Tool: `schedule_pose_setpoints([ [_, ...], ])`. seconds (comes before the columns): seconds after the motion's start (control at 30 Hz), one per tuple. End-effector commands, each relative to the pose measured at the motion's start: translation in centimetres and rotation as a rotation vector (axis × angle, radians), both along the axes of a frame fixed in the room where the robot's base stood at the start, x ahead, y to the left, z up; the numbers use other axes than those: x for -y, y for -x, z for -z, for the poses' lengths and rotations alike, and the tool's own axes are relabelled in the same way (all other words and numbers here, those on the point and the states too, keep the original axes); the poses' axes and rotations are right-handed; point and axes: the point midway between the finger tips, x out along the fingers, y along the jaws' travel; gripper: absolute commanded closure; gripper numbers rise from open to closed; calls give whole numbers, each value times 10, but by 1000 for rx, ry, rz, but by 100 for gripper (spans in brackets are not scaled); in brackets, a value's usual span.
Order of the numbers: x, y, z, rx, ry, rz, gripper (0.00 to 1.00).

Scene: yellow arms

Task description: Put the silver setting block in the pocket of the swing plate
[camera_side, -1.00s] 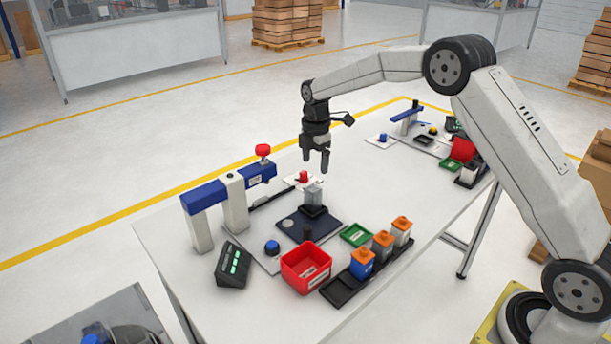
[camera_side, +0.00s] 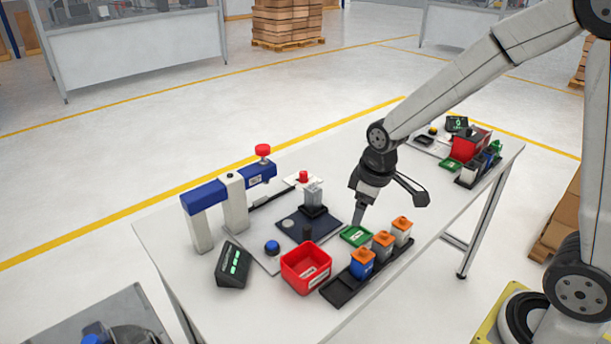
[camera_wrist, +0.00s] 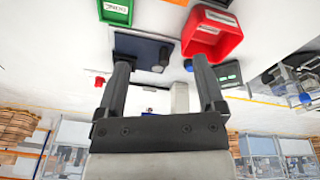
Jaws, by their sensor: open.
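The silver setting block (camera_side: 313,193) stands upright at the back of the dark blue swing plate (camera_side: 329,229). Its foot is inside a black raised pocket (camera_side: 315,211); whether it is fully seated I cannot tell. My gripper (camera_side: 358,222) is to the right of the plate, pointing down near the green tray, apart from the block. In the wrist view my gripper (camera_wrist: 162,75) has its two fingers wide apart with nothing between them. The swing plate also shows there (camera_wrist: 135,45), beyond the fingers; the block cannot be made out.
A green tray (camera_side: 356,236), a red bin (camera_side: 306,268) and a black rack (camera_side: 343,291) with orange-topped blocks lie in front. A blue-topped press (camera_side: 203,198) stands at left, with a dark display (camera_side: 232,265). A second station sits at the table's far right.

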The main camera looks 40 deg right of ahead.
Motion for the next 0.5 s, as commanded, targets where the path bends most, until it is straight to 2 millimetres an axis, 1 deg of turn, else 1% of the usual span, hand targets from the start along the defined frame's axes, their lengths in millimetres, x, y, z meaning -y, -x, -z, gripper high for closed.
schedule_pose_setpoints([
  [0.03,-2,15,1,8,-10,52,12],
  [0.2,-7,55,8,35,-48,227,12],
  [0.33,-9,75,13,47,-69,316,12],
  [0.4,-10,82,14,51,-75,345,12],
  [0.5,-10,86,15,54,-81,363,12],
])
